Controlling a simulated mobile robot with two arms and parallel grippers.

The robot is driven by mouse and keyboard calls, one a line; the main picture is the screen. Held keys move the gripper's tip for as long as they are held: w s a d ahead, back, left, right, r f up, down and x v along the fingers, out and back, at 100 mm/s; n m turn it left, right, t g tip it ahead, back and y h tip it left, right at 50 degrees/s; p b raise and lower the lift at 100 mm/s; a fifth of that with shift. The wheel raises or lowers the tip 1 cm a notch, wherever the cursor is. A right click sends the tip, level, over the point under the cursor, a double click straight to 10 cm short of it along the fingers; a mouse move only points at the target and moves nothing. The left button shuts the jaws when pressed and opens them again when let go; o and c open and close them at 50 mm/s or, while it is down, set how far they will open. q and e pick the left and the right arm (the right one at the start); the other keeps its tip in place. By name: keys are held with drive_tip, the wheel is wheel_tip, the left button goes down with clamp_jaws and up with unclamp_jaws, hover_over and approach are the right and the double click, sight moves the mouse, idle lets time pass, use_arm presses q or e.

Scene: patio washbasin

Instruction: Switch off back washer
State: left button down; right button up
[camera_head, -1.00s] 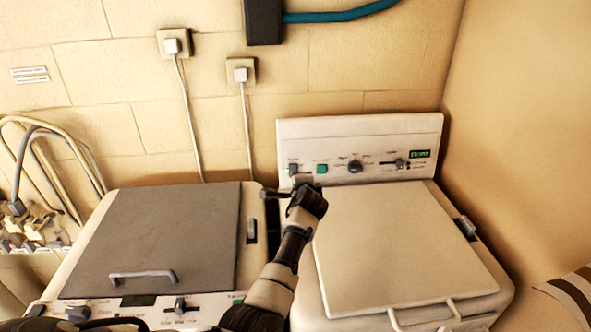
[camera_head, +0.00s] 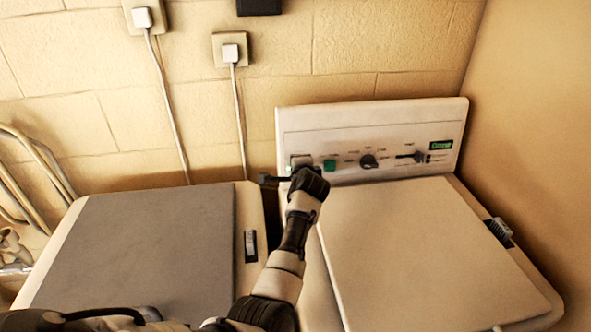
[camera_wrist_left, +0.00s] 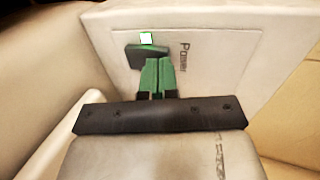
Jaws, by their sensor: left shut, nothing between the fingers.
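The back washer (camera_head: 420,230) stands at the right, with a pale lid and an upright control panel (camera_head: 400,115) behind it. The panel has a green button (camera_head: 330,165), a round knob (camera_head: 368,161), a slider and a lit green display (camera_head: 441,145). My left gripper (camera_head: 302,170) is at the panel's left end, over the power switch. In the left wrist view its green fingers (camera_wrist_left: 153,77) are shut and empty, right against or just in front of the dark power switch (camera_wrist_left: 140,50); contact is unclear. A small light (camera_wrist_left: 146,38) beside the switch glows. My right gripper is out of view.
A second washer with a grey lid (camera_head: 140,250) stands at the left. Two wall sockets (camera_head: 231,52) with plugs and hanging cords are on the brick wall behind. A plain wall closes the right side.

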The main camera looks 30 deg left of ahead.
use_arm(q)
drive_tip(key=shift+w+a+r, duration=0.2)
drive_tip(key=shift+w+a, duration=0.05)
drive_tip(key=shift+w, duration=0.1)
idle(0.4)
drive_tip(key=shift+r+p, duration=0.75)
drive_tip(key=shift+r, duration=0.05)
